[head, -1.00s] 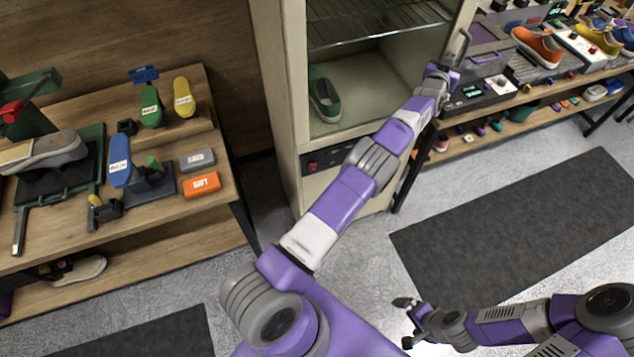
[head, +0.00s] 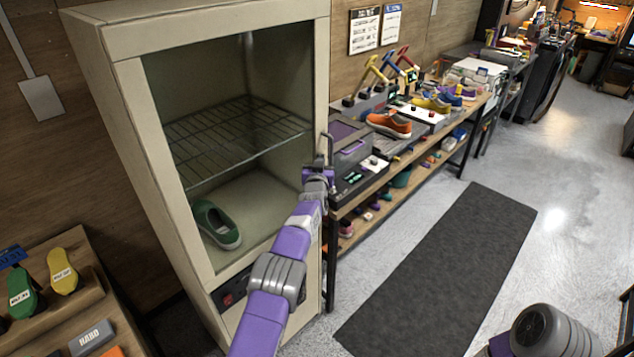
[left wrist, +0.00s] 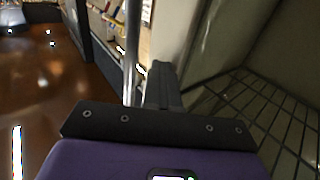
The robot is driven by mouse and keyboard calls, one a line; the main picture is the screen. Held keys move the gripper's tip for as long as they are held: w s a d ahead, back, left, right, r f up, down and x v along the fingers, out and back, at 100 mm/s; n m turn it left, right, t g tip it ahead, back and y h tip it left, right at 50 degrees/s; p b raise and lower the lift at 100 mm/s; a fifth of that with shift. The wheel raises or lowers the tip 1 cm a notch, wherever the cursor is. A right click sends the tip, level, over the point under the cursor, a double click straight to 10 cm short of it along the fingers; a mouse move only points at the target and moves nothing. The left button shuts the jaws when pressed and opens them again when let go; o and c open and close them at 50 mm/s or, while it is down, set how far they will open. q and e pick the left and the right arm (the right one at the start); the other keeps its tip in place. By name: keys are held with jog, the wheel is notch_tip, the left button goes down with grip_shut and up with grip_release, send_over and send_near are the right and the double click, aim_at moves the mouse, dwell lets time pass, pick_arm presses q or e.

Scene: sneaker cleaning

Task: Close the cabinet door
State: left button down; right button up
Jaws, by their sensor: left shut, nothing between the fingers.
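The cream cabinet (head: 88,60) stands at the left of the head view, with a wire shelf and a green shoe (head: 216,224) inside. Its framed door (head: 318,60) looks flush or nearly flush with the front; I cannot tell whether a small gap remains. A metal bar handle (head: 329,146) is at its right edge. My left gripper (head: 318,170) is shut and empty beside the handle. In the left wrist view, the shut fingers (left wrist: 162,85) are just right of the handle bar (left wrist: 131,45); contact is unclear. My right gripper is out of view.
A long workbench (head: 460,125) with an orange sneaker (head: 388,124) and tools stands right of the cabinet. A low wooden stand (head: 75,310) is at the lower left. The dark floor mat (head: 440,270) and the floor around it are clear.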

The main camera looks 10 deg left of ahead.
pick_arm(q)
jog(key=shift+s+d+b, duration=0.6)
jog(key=shift+s, duration=2.75)
jog(key=s+f+g+h, duration=0.1)
jog(key=s+f+g, duration=0.2)
jog(key=s+f, duration=0.5)
jog(key=s+f+g, duration=0.2)
jog(key=s+f, duration=0.1)
jog(key=f, duration=0.8)
jog(key=s+f+g+h, duration=0.1)
jog(key=s+f+g, duration=0.2)
jog(key=s+f, duration=0.5)
jog(key=s+d+f+n+g+h, duration=0.1)
jog(key=s+d+f+g, duration=0.1)
jog(key=s+f, duration=0.4)
jog(key=s+d+f+g+h, duration=0.1)
jog(key=s+d+f+g, duration=0.15)
jog(key=s+f, duration=0.45)
jog(key=s+d+r+g+h, duration=0.1)
jog(key=s+d+g, duration=0.1)
jog(key=s, duration=0.7)
jog(key=s+d+r+g+h, duration=0.1)
jog(key=s+d+g, duration=0.1)
jog(key=s, duration=0.8)
jog(key=shift+d+g+h+b, duration=0.35)
jog(key=shift+d+h+b, duration=0.05)
jog(key=shift+d, duration=0.1)
